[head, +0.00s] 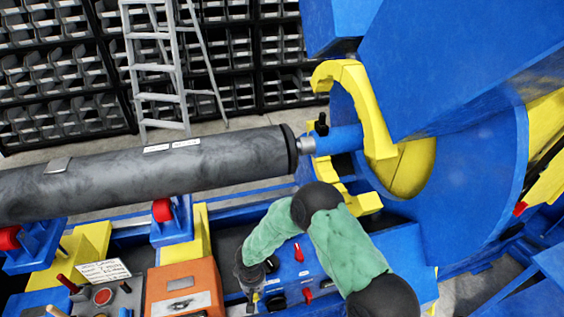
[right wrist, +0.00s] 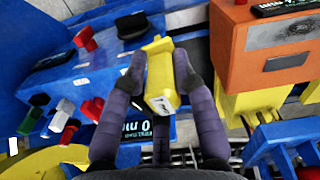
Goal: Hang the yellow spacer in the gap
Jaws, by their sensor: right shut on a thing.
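The yellow spacer (right wrist: 160,78) is a small yellow block with a pale label on its end. In the right wrist view it stands between the two dark fingers of my right gripper (right wrist: 160,82), which is shut on it. In the head view my right gripper (head: 254,292) points down beside the blue control box, low in the middle, and only a bit of yellow shows at its tip. A narrow gap with a metal stub (head: 306,145) lies between the dark end of the long grey roller (head: 200,160) and the blue hub (head: 346,138). My left gripper is not in view.
A yellow curved hook (head: 372,115) stands before the large blue positioner (head: 480,170). An orange box (head: 186,291) stands left of my right gripper, and a blue control box (head: 300,272) with red switches is right of it. A ladder (head: 160,70) and bin racks stand behind.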

